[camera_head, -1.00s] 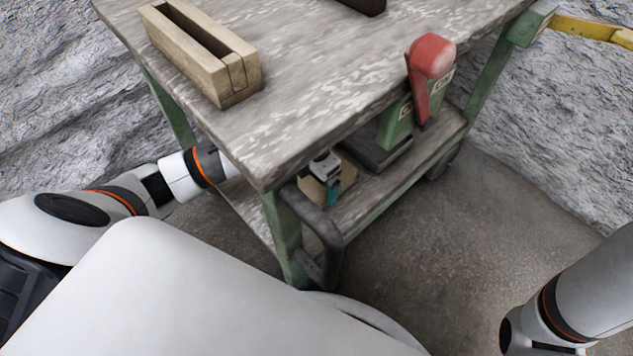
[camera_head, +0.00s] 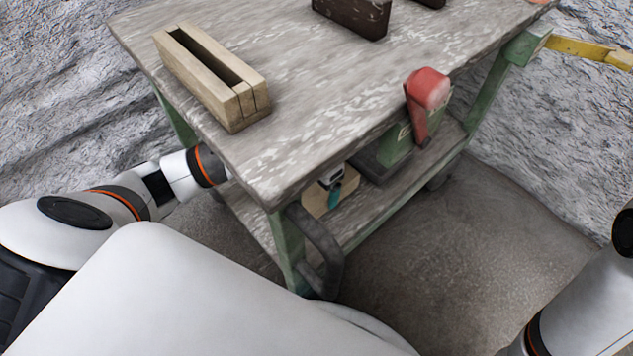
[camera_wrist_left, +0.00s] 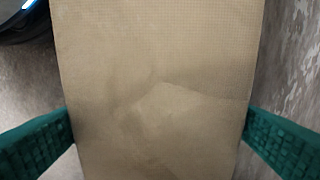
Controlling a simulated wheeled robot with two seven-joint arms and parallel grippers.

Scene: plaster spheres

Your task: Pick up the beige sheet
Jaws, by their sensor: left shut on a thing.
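The beige sheet (camera_wrist_left: 155,75) fills the middle of the left wrist view, flat-faced with a faint crease. My left gripper (camera_wrist_left: 160,130) is shut on the sheet, with a green finger against each side edge. In the head view the same gripper (camera_head: 334,192) shows under the tabletop, over the cart's lower shelf, its arm passing behind the near left corner. A small part of the sheet (camera_head: 313,204) shows beside it; the tabletop hides the rest. I cannot tell whether the sheet touches the shelf. My right gripper is out of view.
The worn cart top (camera_head: 310,95) overhangs my left gripper. A slotted wooden block (camera_head: 213,80) and a dark block (camera_head: 352,16) stand on it. A red-topped green item (camera_head: 427,92) stands beyond the gripper. A dark handle (camera_head: 318,250) juts out at the near corner. Floor on the right is clear.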

